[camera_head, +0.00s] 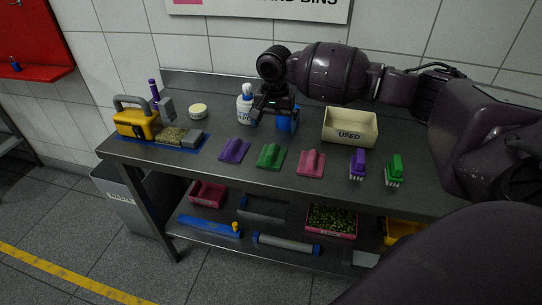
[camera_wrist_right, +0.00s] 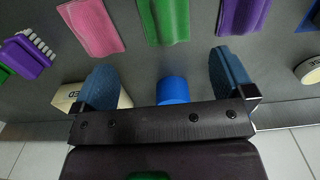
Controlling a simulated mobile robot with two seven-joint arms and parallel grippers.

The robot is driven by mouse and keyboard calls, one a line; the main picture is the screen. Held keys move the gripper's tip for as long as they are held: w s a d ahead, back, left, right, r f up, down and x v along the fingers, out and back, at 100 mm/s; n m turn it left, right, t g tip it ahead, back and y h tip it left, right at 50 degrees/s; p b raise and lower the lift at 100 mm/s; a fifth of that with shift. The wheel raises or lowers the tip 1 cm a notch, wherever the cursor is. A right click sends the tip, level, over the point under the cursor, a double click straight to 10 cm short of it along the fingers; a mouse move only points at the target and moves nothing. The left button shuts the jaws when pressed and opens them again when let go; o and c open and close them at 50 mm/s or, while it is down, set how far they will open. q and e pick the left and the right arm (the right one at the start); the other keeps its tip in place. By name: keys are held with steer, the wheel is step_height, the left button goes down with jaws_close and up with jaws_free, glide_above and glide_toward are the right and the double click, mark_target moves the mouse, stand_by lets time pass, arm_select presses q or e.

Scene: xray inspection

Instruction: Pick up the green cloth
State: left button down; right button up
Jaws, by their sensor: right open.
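The green cloth (camera_head: 270,156) lies folded on the steel table, between a purple cloth (camera_head: 235,150) and a pink cloth (camera_head: 311,163). In the right wrist view the green cloth (camera_wrist_right: 164,20) is at the top middle, beyond the fingertips. My right gripper (camera_head: 268,118) is above the table behind the green cloth, apart from it. In the right wrist view its two blue fingers (camera_wrist_right: 163,75) are wide apart with nothing held. My left gripper is not in view.
A cream bin marked USED (camera_head: 349,128) is to the right. Purple (camera_head: 357,164) and green (camera_head: 394,170) brushes lie front right. A yellow device (camera_head: 137,122) stands at left.

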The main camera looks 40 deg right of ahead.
mark_target(272, 149)
step_height(272, 149, down, 5)
steer(key=shift+f+b, duration=0.2)
steer(key=shift+b, duration=0.3)
steer(key=f, duration=0.1)
steer(key=f+b, duration=0.1)
steer(key=f, duration=0.3)
steer(key=shift+w+a, duration=0.2)
steer(key=shift+w, duration=0.15)
steer(key=shift+f+b, duration=0.15)
steer(key=shift+b, duration=0.15)
steer(key=c, duration=0.9)
